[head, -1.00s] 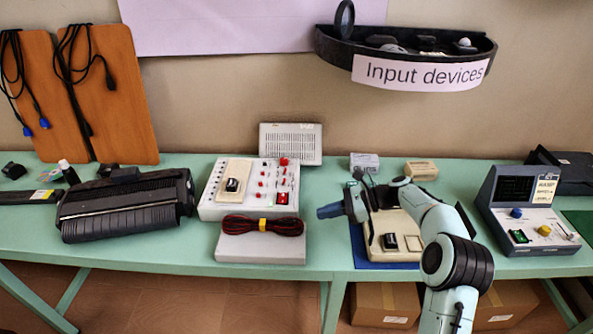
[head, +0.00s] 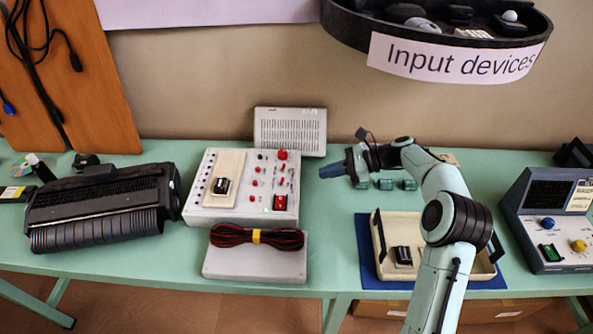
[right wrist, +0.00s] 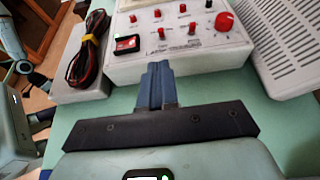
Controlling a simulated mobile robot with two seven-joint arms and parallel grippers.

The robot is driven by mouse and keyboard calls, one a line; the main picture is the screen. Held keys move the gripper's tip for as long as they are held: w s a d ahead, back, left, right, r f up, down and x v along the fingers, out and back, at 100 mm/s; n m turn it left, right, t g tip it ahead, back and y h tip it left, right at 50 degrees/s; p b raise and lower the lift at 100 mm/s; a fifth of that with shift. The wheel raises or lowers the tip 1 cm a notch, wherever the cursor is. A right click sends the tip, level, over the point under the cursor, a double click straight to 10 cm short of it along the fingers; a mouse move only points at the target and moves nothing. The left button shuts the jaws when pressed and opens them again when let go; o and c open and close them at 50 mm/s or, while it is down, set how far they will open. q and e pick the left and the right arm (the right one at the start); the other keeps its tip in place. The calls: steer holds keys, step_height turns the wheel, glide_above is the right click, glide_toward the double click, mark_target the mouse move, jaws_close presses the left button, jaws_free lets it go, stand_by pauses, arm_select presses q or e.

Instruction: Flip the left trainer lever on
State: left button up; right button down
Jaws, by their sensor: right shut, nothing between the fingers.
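The left trainer (head: 240,215) is a white box with red knobs and switches, standing left of centre on the green table. A black lever switch (head: 221,186) sits on its cream plate, and a red rocker (head: 280,202) is at its front right. My right gripper (head: 331,171) is to the right of the trainer, apart from it, with its blue fingers pointing left. In the right wrist view the fingers (right wrist: 157,84) are shut and empty, pointing toward the trainer's red-switch side (right wrist: 180,62). The black lever is not visible there. My left gripper is not in view.
A coiled red-black cable (head: 257,237) lies on a grey box (head: 250,263) before the trainer. A grey vented box (head: 290,131) stands behind it. A cream tray (head: 430,223) on a blue mat lies under my right arm. A black typewriter-like machine (head: 100,212) is at left.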

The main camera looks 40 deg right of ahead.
mark_target(282, 181)
stand_by(0.4)
steer(key=b+x, duration=0.1)
steer(key=x, duration=0.9)
steer(key=shift+r, duration=0.1)
